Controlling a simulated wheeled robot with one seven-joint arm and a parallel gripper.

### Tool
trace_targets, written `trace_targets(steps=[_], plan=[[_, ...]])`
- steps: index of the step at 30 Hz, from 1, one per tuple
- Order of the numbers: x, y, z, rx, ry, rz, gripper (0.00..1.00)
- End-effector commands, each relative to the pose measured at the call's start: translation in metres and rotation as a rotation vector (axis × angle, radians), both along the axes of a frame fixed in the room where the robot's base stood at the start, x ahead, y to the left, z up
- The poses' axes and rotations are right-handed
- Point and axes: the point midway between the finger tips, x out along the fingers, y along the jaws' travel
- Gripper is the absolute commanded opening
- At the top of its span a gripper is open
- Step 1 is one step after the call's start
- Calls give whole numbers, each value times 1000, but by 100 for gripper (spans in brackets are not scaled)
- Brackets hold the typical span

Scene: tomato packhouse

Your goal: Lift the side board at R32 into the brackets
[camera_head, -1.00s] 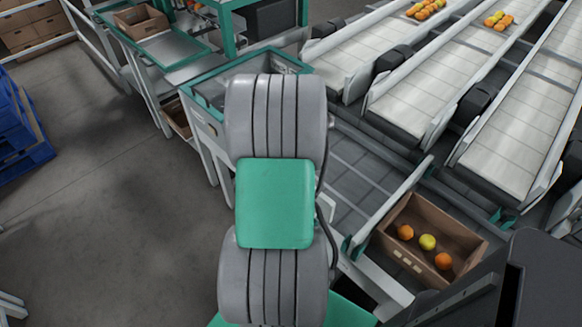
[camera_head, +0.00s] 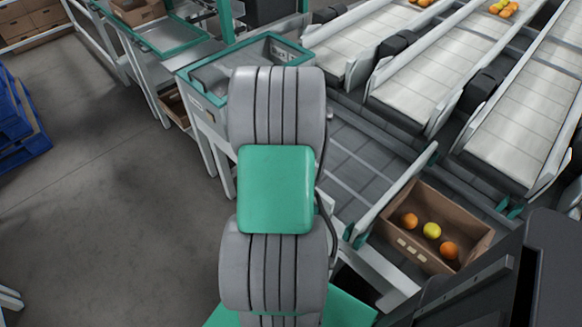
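My gripper is not in view; my grey and green arm fills the middle of the picture and hides part of the line behind it. A long pale side board (camera_head: 398,192) stands on edge between the grey roller lane and a cardboard box, with green brackets (camera_head: 357,238) at its near end. No R32 label is readable, so I cannot tell whether this is the named board. Other pale boards, such as one (camera_head: 447,98) between the belts, edge the white conveyor lanes.
The cardboard box (camera_head: 467,211) holds two orange fruits and one yellow fruit. White belts (camera_head: 520,130) run to the upper right, with fruit at the far end. A green-rimmed bench (camera_head: 222,108) stands behind my arm. Blue pallets (camera_head: 20,130) are at far left; the floor between is clear.

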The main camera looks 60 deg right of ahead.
Motion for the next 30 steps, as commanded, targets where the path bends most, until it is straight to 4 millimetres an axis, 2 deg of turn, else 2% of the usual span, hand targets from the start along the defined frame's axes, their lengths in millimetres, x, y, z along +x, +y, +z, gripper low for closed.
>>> trace_targets(steps=[23, 24, 30], plan=[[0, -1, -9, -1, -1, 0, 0], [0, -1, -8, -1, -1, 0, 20], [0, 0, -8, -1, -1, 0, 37]])
